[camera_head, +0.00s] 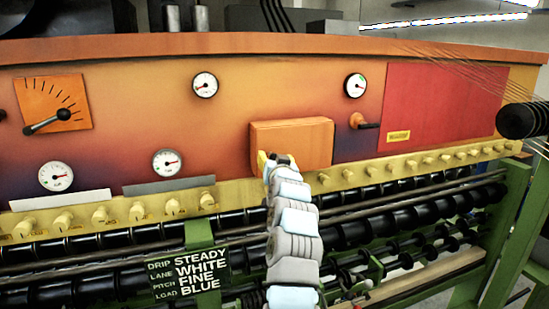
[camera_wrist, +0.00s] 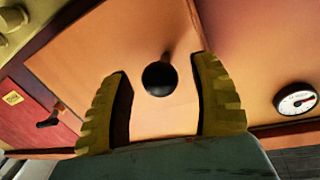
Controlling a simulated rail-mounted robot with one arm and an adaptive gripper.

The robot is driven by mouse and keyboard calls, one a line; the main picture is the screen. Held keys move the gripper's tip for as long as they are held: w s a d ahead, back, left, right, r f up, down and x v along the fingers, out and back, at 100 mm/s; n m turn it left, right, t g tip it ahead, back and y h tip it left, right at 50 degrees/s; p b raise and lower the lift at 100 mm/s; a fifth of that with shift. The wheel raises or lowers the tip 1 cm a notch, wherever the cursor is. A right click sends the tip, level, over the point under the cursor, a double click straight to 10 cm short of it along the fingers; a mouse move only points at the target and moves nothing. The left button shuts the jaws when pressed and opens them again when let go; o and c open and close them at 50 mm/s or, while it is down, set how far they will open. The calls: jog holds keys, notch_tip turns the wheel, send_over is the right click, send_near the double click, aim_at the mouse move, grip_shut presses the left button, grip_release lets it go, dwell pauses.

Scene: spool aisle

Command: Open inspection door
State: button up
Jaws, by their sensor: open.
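An orange raised door panel (camera_head: 300,140) stands out from the machine's face in the head view, and it fills the middle of the wrist view (camera_wrist: 80,60). A round black knob (camera_wrist: 160,79) on a short stem sticks out of it in the wrist view. My gripper (camera_head: 277,157) is at the panel's lower left in the head view and hides the knob there. In the wrist view my gripper (camera_wrist: 162,68) is open, with its yellow fingers on either side of the knob. Gaps show between the knob and both fingers.
A red panel (camera_head: 440,105) with a yellow label and a lever (camera_head: 363,122) beside it are to the right. Round gauges (camera_head: 205,85) dot the face. A ledge with several yellow knobs (camera_head: 172,206) and rows of black rollers (camera_head: 130,280) run below.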

jog(key=shift+w+a, duration=0.1)
jog(key=shift+w, duration=0.2)
grip_shut()
jog(key=shift+s+f+b, duration=0.1)
jog(key=shift+s+b, duration=0.05)
jog(key=shift+b, duration=0.15)
